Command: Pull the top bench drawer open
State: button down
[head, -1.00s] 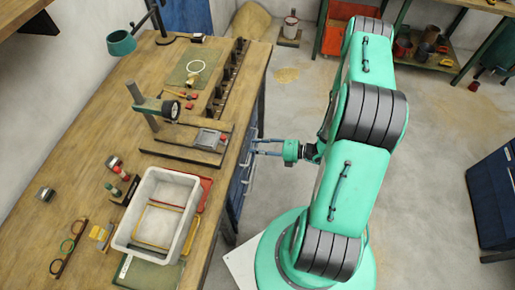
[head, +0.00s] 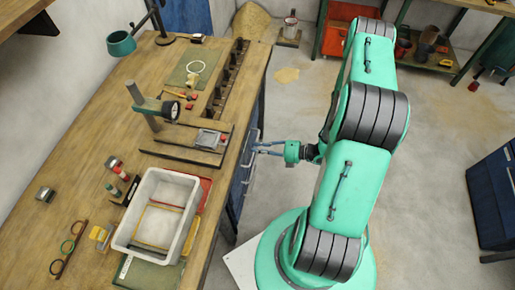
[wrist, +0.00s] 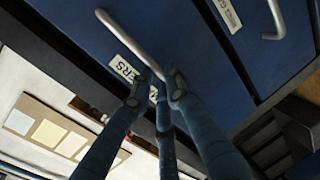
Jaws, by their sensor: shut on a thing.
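The bench drawers are blue fronts under the right edge of the workbench, seen steeply from above in the head view. In the wrist view, a blue drawer front (wrist: 190,45) fills the upper middle, with a grey bar handle (wrist: 130,42) and a white label partly covered by the handle and fingers. My gripper (wrist: 157,88) has its dark blue fingers shut on the end of this handle. In the head view, my gripper (head: 257,148) reaches left to the bench side. The drawer front looks flush with its neighbour, as far as I can tell.
The workbench (head: 85,130) carries a white bin (head: 125,232), a clamp stand and small tools. A second drawer handle (wrist: 277,20) shows at the upper right of the wrist view. Bare floor (head: 285,190) lies between bench and my base.

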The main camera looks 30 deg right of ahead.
jog(key=f+p+v, duration=0.1)
jog(key=f+v, duration=0.2)
jog(key=v, duration=1.2)
jog(key=s+d+f+p+v, duration=0.1)
jog(key=f+v, duration=0.2)
jog(key=v, duration=1.3)
jog(key=shift+f+p, duration=0.3)
jog(key=shift+p, duration=0.05)
jog(key=c, duration=1.7)
grip_release()
jog(key=shift+o, duration=0.2)
jog(key=v, duration=1.2)
